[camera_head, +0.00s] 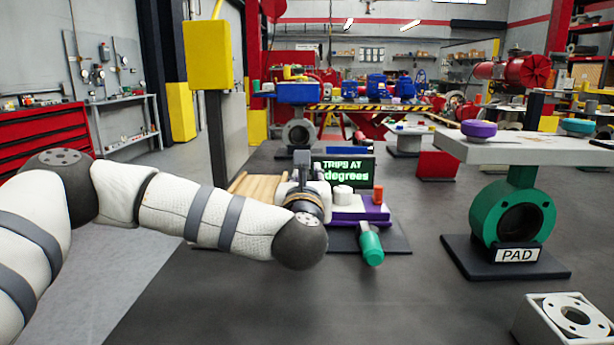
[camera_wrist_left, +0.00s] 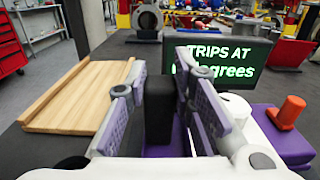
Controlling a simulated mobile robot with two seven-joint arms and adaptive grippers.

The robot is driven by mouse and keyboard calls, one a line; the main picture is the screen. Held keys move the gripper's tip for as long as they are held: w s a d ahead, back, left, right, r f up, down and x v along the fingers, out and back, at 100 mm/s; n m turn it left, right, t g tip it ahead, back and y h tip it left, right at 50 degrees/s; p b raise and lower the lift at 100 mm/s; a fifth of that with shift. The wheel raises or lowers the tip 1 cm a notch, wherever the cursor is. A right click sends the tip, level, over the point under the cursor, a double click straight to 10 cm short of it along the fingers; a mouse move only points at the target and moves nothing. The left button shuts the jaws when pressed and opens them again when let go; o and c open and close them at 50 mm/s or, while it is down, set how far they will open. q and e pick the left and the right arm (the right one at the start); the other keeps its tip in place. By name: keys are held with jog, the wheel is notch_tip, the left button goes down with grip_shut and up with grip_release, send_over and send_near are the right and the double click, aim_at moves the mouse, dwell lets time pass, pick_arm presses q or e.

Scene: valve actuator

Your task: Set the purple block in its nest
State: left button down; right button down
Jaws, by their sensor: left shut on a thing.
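My left gripper (camera_head: 303,165) is at the middle of the bench, and its two fingers also show in the left wrist view (camera_wrist_left: 162,85). The fingers are closed on an upright dark block (camera_wrist_left: 160,112), which stands between the pads. A purple body (camera_head: 360,213) lies just right of the gripper, with a white round cap (camera_head: 343,195) and an orange knob (camera_head: 378,198). Purple also shows below the fingers in the wrist view; I cannot tell whether it belongs to the held thing. I cannot make out the nest. My right gripper is out of view.
A sign (camera_head: 343,169) stands close behind the gripper. A slatted wooden board (camera_wrist_left: 78,97) lies left. A green cylinder (camera_head: 370,246) juts toward the front. A green PAD stand (camera_head: 513,213) is at right, with a purple puck (camera_head: 478,129) on the slab above.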

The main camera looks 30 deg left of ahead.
pick_arm(q)
jog(key=shift+f, duration=0.3)
jog(key=c, duration=1.3)
grip_release()
jog(key=shift+f, duration=0.1)
jog(key=v, duration=1.2)
